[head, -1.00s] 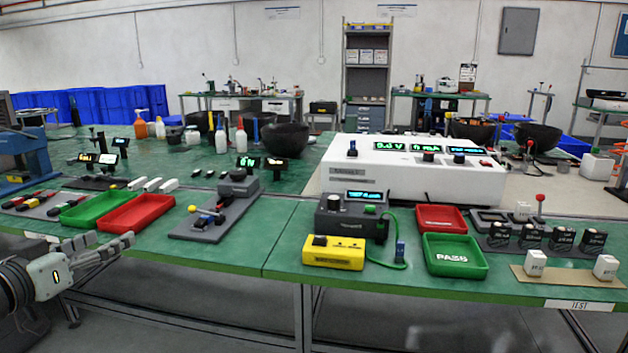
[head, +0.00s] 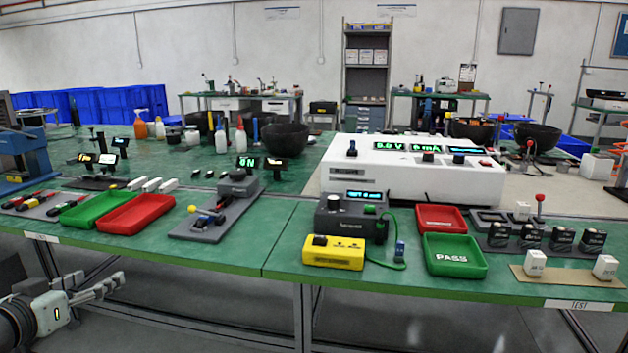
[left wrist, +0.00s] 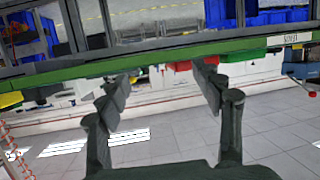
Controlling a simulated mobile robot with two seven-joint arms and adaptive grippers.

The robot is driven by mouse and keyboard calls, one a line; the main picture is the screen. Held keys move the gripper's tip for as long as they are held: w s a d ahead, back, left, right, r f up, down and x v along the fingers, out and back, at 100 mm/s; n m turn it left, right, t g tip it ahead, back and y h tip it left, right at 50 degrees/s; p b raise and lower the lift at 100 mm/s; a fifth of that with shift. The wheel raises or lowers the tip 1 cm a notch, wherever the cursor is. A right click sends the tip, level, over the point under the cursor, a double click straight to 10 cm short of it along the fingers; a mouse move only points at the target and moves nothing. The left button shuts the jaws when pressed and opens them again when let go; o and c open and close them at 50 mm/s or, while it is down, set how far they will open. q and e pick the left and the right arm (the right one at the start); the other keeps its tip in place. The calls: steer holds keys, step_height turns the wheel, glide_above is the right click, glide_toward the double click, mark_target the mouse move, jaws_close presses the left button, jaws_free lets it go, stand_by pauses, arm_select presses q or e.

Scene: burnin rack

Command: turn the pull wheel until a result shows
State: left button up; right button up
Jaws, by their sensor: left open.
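A grey pull fixture (head: 205,222) lies on the left green bench. Which part is the pull wheel is hard to tell. A small display (head: 247,162) behind it reads what looks like "0N". My left gripper (head: 115,285) is open and empty, low in front of the bench's left end and well apart from the fixture. Its two spread fingers show in the left wrist view (left wrist: 164,78) with nothing between them. My right gripper is out of view.
A red tray (head: 136,226) and a green tray (head: 72,221) lie left of the fixture. A grey tester (head: 346,221), yellow box (head: 333,262) and white power supply (head: 400,178) stand to the right. The bench's front edge (head: 150,257) lies above my left gripper.

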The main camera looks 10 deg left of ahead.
arm_select(q)
steer(key=s+f+g+y, duration=0.1)
steer(key=s+f+g, duration=0.3)
steer(key=f, duration=1)
steer(key=s+f+g+y, duration=0.15)
steer(key=s+f, duration=0.45)
steer(key=f, duration=0.8)
steer(key=s+d+f+m+g+h, duration=0.1)
steer(key=s+d+f+m+g, duration=0.15)
steer(key=s+d+f, duration=0.6)
steer(key=s+d+f+m+g+h, duration=0.1)
steer(key=s+d+f+g, duration=0.4)
steer(key=d+f, duration=0.65)
steer(key=w+a+r+n+t, duration=0.1)
steer(key=w+a+r+t, duration=0.1)
steer(key=w+a+r, duration=0.3)
steer(key=w+a+r+n+t+y, duration=0.1)
steer(key=w+a+r+n+t, duration=0.1)
steer(key=w+a+r, duration=0.3)
steer(key=a+r+t, duration=0.1)
steer(key=a+r, duration=0.2)
steer(key=a, duration=0.4)
steer(key=shift+a, duration=0.15)
